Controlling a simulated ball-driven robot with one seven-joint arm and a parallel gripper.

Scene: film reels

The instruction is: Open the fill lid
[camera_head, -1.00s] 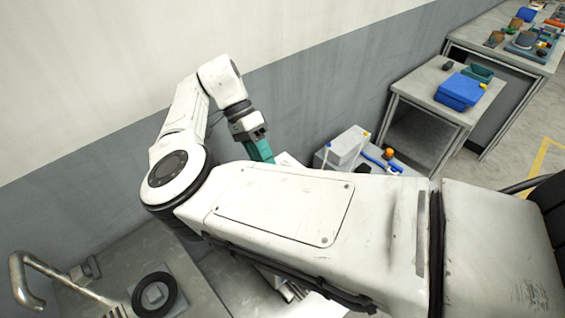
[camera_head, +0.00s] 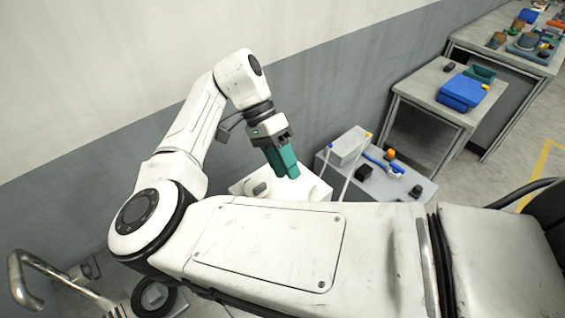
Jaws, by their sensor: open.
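My gripper (camera_head: 285,169) has teal fingers. It points down and to the right, above a white box-like top (camera_head: 312,190), with no object visible in it. The gap between its fingers is hard to see from this side. A grey rounded part (camera_head: 256,187) sits on the white top, left of the fingers. I cannot tell whether it is the fill lid. My own arm hides the front of the white unit.
A grey bench (camera_head: 408,184) to the right holds a pale box (camera_head: 349,146), a blue item (camera_head: 383,162) and small dark blocks. A curved metal handle (camera_head: 24,277) stands at lower left. A wall is behind.

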